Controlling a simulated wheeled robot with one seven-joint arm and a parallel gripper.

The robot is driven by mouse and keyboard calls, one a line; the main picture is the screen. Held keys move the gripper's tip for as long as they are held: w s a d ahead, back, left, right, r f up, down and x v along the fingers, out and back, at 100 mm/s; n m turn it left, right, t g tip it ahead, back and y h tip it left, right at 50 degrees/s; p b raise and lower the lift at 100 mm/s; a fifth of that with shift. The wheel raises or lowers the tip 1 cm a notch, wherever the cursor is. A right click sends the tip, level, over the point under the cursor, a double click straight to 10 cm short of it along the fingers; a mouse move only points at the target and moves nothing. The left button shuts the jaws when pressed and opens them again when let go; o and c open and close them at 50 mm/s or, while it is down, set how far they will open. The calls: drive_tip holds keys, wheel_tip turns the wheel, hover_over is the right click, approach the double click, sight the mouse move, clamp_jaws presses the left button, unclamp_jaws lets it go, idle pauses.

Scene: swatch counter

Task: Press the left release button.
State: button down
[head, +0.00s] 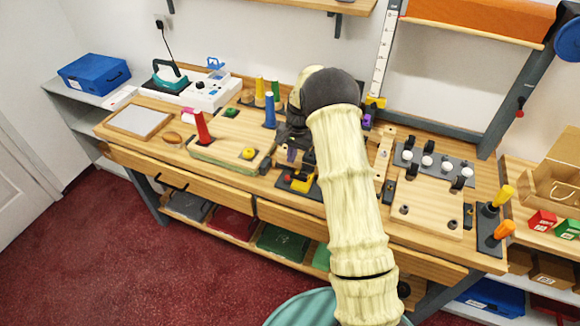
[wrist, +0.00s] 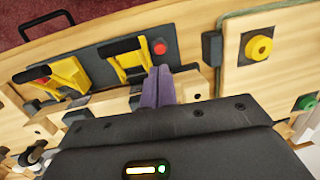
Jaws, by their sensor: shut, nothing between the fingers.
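A dark plate (wrist: 100,62) on the bench carries two yellow clamps and two red buttons. One red button (wrist: 160,48) sits at the plate's right end in the wrist view; in the head view it is the left one (head: 288,179). The other red button (wrist: 42,83) is at the far left in the wrist view and hidden by my arm in the head view. A yellow clamp (wrist: 128,57) stands beside the first button. My gripper (wrist: 159,72) is shut and empty, its purple fingertips just short of that first button in the wrist view. I cannot tell their height above it.
A raised board with a yellow button (wrist: 259,47) is right of the plate in the wrist view; a green button (wrist: 305,102) lies beyond. Red (head: 202,128) and blue (head: 269,110) cones stand left of my arm in the head view. A black drawer handle (wrist: 48,24) is at the front edge.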

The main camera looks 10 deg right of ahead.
wheel_tip(320, 180, up, 6)
drive_tip(key=b, duration=0.1)
drive_tip(key=shift+d, duration=0.45)
drive_tip(key=shift+w, duration=0.15)
drive_tip(key=s+a+r+n+t, duration=0.1)
drive_tip(key=s+r+n, duration=0.2)
drive_tip(key=s, duration=1.2)
drive_tip(key=s+a+r+n+t+h, duration=0.1)
drive_tip(key=s+r+n, duration=0.2)
drive_tip(key=s, duration=1.2)
drive_tip(key=shift+s+a+n+t+h, duration=0.15)
drive_tip(key=shift+a+n+t+h, duration=0.2)
drive_tip(key=shift+n, duration=0.25)
